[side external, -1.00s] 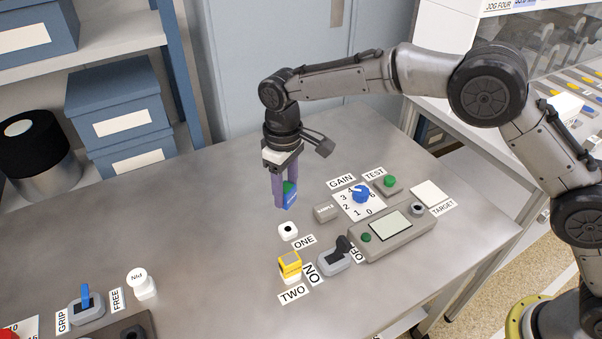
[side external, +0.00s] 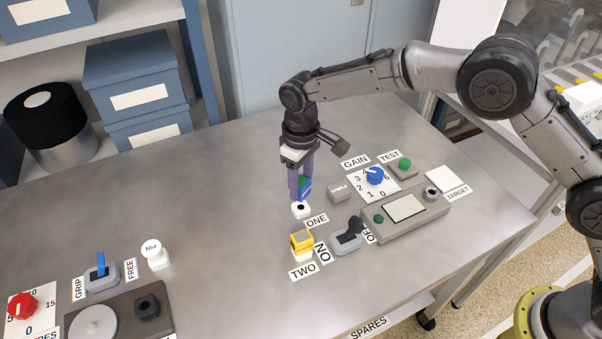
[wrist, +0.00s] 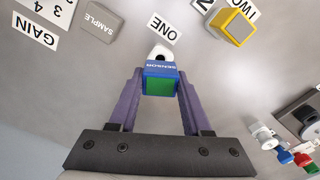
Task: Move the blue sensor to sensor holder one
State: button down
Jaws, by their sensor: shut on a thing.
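My gripper (side external: 301,186) is shut on the blue sensor (side external: 306,184), a small blue block with a green face. In the wrist view the blue sensor (wrist: 160,80) sits between the purple fingertips of my gripper (wrist: 160,84). Sensor holder one (side external: 300,209) is a small white block with a dark hole, beside the ONE label. In the side view the sensor is just above and behind the holder; I cannot tell whether they touch. In the wrist view the holder (wrist: 160,52) shows just beyond the sensor, partly hidden by it.
A yellow sensor (side external: 302,240) stands in the holder by the TWO label. A black-levered switch (side external: 346,238), a grey SAMPLE block (side external: 339,193), a blue gain knob (side external: 375,176) and a meter box (side external: 405,212) stand to the right.

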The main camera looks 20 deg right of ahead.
aim_at(301, 193)
jog(key=shift+f, duration=0.55)
jog(key=shift+f, duration=1.4)
dwell(1.2)
jog(key=shift+c, duration=1.4)
grip_release()
jog(key=shift+r, duration=0.1)
notch_tip(301, 193, up, 14)
jog(key=shift+f, duration=0.2)
